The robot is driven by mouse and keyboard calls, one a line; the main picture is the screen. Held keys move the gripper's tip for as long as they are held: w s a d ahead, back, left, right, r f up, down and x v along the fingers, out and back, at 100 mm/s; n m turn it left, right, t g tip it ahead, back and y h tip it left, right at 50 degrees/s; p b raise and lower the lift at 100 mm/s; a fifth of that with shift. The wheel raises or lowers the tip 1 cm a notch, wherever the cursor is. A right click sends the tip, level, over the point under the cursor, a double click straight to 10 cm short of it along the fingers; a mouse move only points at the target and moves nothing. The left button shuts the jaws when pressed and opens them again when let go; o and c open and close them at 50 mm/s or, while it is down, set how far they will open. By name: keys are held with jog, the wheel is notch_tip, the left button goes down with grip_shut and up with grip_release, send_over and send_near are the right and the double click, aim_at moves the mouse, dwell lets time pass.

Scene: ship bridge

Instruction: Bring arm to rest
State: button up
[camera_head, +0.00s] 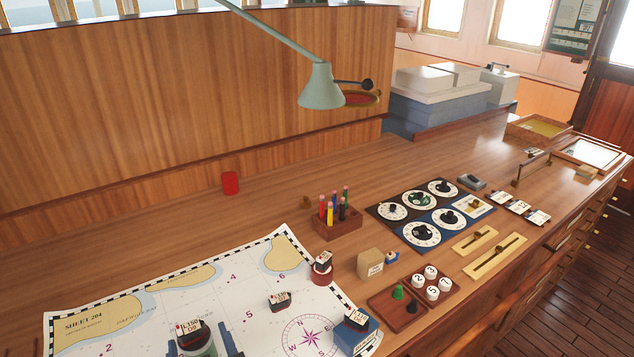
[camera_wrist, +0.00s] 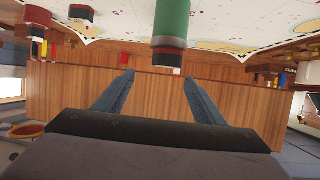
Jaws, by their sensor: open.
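My gripper (camera_wrist: 159,74) shows in the wrist view as two blue fingers, spread apart with nothing held between them. A green cylinder piece (camera_wrist: 171,20) with a red, white and black labelled end stands just beyond the fingertips. In the head view the same piece seems to stand at the bottom edge of the chart (camera_head: 268,325), where its labelled top (camera_head: 190,333) shows. Blue finger parts show on both sides of it there. Most of my arm is out of the picture.
Labelled pieces stand on the chart, including a blue one (camera_head: 355,330) and a red one (camera_head: 322,266). A pencil rack (camera_head: 338,225), a lamp (camera_head: 320,88), a red cylinder (camera_head: 230,183) and dial panels (camera_head: 425,215) are on or above the desk. The back-left desk is mostly clear.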

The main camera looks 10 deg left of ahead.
jog(key=w+d+f+m+g+h+p, duration=0.1)
jog(key=w+d+m+g+h+p, duration=0.3)
jog(key=d, duration=0.7)
jog(key=w+d+n+g+h+p, duration=0.15)
jog(key=w+d, duration=0.35)
jog(key=d, duration=0.6)
jog(key=s+d+m+g+h+p, duration=0.1)
jog(key=s+d, duration=0.4)
jog(key=d, duration=0.6)
jog(key=s+d+r+m+g+h+p, duration=0.1)
jog(key=s+d+m+g, duration=0.3)
jog(key=d, duration=0.7)
jog(key=shift+s+d+r+h+p, duration=0.25)
jog(key=shift+s+h+p, duration=0.4)
jog(key=shift+s+p, duration=0.2)
